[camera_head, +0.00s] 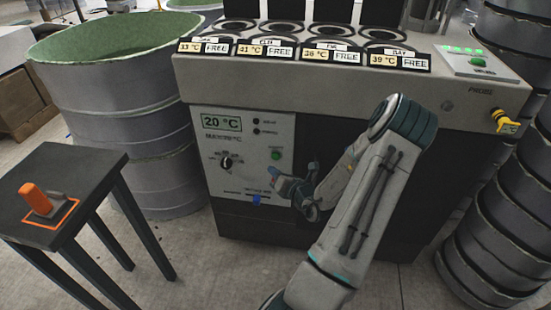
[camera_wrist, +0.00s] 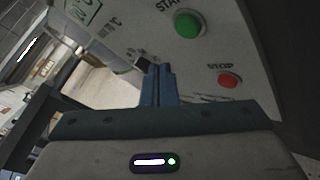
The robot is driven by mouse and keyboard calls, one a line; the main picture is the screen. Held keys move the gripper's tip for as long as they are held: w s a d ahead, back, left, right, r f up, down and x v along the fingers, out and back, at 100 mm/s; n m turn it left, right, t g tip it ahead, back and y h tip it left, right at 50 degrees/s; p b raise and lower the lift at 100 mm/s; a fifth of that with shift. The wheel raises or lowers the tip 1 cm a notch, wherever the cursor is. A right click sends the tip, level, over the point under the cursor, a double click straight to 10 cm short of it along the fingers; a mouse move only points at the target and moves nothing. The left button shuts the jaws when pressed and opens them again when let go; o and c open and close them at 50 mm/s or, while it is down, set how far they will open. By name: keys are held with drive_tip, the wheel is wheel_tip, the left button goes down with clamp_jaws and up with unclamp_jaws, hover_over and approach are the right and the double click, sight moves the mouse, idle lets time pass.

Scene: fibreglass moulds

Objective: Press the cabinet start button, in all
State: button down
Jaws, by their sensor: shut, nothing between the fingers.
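The cabinet's control panel (camera_head: 245,165) is pale grey, with a display reading 20 °C and a dark dial. Its green start button (camera_head: 276,155) also shows in the wrist view (camera_wrist: 187,25), under the word START. A red stop button (camera_wrist: 227,80) lies below and to the right of it there. My gripper (camera_head: 275,174) is at the right side of the panel, just below the green button. In the wrist view my shut blue fingers (camera_wrist: 158,70) hold nothing and point at the panel. Their tips appear left of and below the green button, not on it.
The cabinet top (camera_head: 350,75) carries several round openings with temperature and FREE labels. A green-lined drum (camera_head: 130,110) stands left of the cabinet. A dark table (camera_head: 85,165) with an orange-handled object (camera_head: 38,200) stands at left. Stacked grey rings (camera_head: 490,235) stand at right.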

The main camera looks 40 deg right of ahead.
drive_tip(key=shift+w+d, duration=1.1)
drive_tip(key=shift+d, duration=0.15)
drive_tip(key=shift+d+p, duration=0.1)
drive_tip(key=shift+p, duration=0.2)
idle(0.9)
drive_tip(key=shift+w+d, duration=0.25)
drive_tip(key=shift+w+d, duration=0.25)
drive_tip(key=shift+d, duration=0.05)
idle(0.7)
drive_tip(key=shift+a, duration=0.1)
drive_tip(key=shift+s+a+p, duration=0.35)
drive_tip(key=shift+s+a, duration=0.2)
drive_tip(key=shift+a, duration=0.1)
drive_tip(key=s+a, duration=0.3)
drive_tip(key=shift+s+a+p, duration=0.1)
drive_tip(key=shift+a+p, duration=0.2)
drive_tip(key=shift+p, duration=0.1)
